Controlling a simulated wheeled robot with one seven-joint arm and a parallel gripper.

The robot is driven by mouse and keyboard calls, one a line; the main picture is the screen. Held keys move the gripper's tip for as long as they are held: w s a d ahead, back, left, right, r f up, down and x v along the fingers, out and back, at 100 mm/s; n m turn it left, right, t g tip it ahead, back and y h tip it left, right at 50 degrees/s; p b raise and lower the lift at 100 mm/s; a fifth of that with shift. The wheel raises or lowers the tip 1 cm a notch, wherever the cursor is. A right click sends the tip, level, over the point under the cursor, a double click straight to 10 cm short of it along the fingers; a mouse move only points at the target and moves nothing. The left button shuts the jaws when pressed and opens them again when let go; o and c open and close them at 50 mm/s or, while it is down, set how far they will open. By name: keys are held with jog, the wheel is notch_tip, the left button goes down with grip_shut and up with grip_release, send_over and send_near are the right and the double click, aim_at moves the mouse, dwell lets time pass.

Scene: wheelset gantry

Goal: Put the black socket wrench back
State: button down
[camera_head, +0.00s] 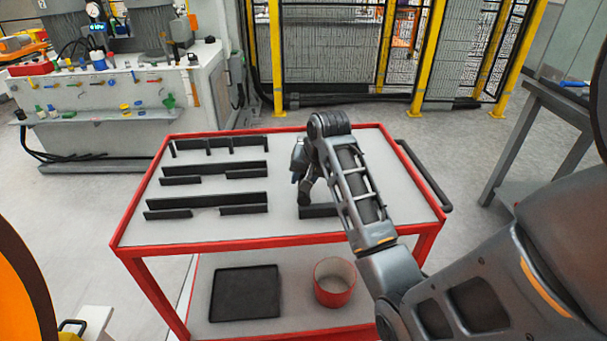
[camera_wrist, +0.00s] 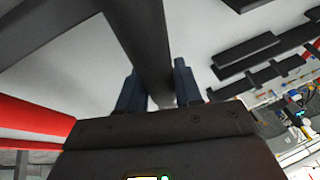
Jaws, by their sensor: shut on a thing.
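In the wrist view a long dark bar, which I take as the black socket wrench (camera_wrist: 146,40), runs between the two fingers of my gripper (camera_wrist: 158,90). The fingers are shut on it, one on each side. Its far end runs out of the top of that view. In the head view my gripper (camera_head: 304,180) is over the right-middle of the red-rimmed cart top (camera_head: 235,240), close above a short black rack strip (camera_head: 320,211). My arm hides most of that area, and I cannot make out the wrench clearly there. I cannot tell whether it touches the surface.
Several black rack strips (camera_head: 206,200) stand on the left half of the cart top. The lower shelf holds a black tray (camera_head: 245,292) and a red round bin (camera_head: 335,282). A dark handle (camera_head: 425,175) is on the cart's right side. The cart top's right part is bare.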

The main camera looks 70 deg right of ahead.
jog(key=shift+f, duration=0.6)
dwell(0.6)
jog(key=c, duration=0.7)
grip_release()
jog(key=shift+f, duration=0.1)
jog(key=v, duration=0.8)
jog(key=shift+f, duration=0.1)
